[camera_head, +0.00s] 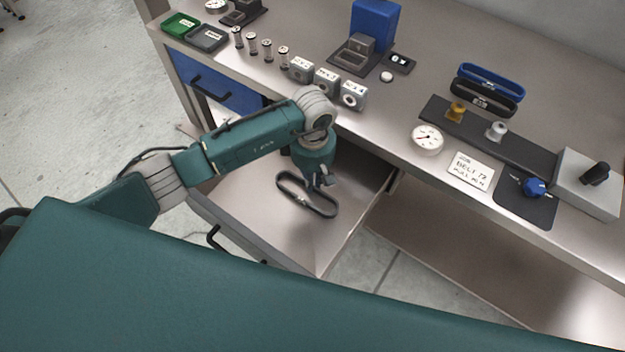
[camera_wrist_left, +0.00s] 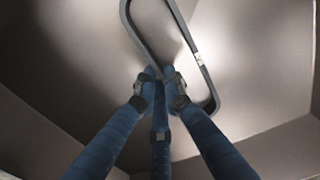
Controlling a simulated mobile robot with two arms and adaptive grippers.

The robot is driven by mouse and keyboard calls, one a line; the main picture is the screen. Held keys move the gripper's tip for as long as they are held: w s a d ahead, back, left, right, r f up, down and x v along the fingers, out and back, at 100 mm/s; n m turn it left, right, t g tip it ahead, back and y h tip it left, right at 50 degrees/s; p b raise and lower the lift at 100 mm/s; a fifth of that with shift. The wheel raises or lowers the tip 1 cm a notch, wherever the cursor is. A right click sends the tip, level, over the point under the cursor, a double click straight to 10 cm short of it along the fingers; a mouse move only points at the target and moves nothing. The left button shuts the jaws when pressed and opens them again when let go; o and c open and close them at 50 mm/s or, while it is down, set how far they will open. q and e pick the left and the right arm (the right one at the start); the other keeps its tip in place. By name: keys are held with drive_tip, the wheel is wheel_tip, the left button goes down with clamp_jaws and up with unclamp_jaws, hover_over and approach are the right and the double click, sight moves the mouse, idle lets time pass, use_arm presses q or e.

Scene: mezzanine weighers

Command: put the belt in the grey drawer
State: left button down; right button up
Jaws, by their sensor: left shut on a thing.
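The dark looped belt (camera_head: 308,207) is over the open grey drawer (camera_head: 225,207), inside its walls as seen from the head. My left gripper (camera_head: 326,182) reaches down over the drawer and is shut on the belt's edge. In the left wrist view the fingers (camera_wrist_left: 162,82) close at the near side of the belt (camera_wrist_left: 203,75), and the drawer floor (camera_wrist_left: 80,45) lies behind it. I cannot tell whether the belt touches the floor. A small pale label shows on the belt. My right gripper is not in view.
The bench top (camera_head: 400,125) is above the drawer, with a blue closed drawer (camera_head: 222,88) to the left. Another black belt (camera_head: 484,98) and a blue belt (camera_head: 492,77) lie at the back right.

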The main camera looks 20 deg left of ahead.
use_arm(q)
drive_tip(key=c, duration=1.8)
unclamp_jaws()
drive_tip(key=shift+f, duration=0.1)
drive_tip(key=shift+c, duration=0.2)
drive_tip(key=shift+r+p, duration=0.25)
drive_tip(key=shift+p, duration=0.05)
drive_tip(key=shift+r, duration=0.3)
wheel_tip(320, 180, up, 11)
drive_tip(key=b, duration=0.2)
drive_tip(key=shift+r, duration=0.2)
